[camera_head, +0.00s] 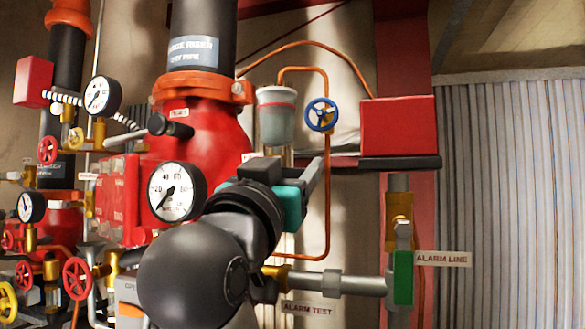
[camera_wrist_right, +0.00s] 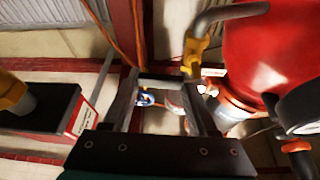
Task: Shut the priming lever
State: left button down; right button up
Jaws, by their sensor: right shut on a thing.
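My right gripper (camera_head: 312,170) reaches up and to the right in front of the red riser valve body (camera_head: 215,120). In the right wrist view its two fingers (camera_wrist_right: 162,88) are closed on a short grey bar, which I take to be the priming lever (camera_wrist_right: 160,84). The bar lies across between the fingertips. Beside it is a brass valve body (camera_wrist_right: 195,55) with a bent grey pipe. In the head view my gripper and wrist hide the lever. My left gripper is not in view.
A pressure gauge (camera_head: 177,192) is close left of my wrist. A red box (camera_head: 398,125) and a green-handled alarm line valve (camera_head: 403,277) are at right. Corrugated wall stands far right.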

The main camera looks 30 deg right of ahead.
jog(key=shift+r+n+t, duration=0.2)
jog(key=shift+n+t, duration=0.2)
jog(key=shift+n, duration=0.3)
jog(key=o, duration=1.4)
jog(key=shift+s+a+f+b, duration=0.3)
jog(key=shift+a+b, duration=0.05)
jog(key=shift+b, duration=0.15)
jog(key=b+v, duration=0.2)
jog(key=v, duration=0.2)
jog(key=b+v, duration=0.2)
jog(key=v, duration=0.3)
jog(key=b+v, duration=0.2)
jog(key=v, duration=0.3)
jog(key=shift+s+a+r, duration=0.15)
jog(key=shift+r, duration=0.1)
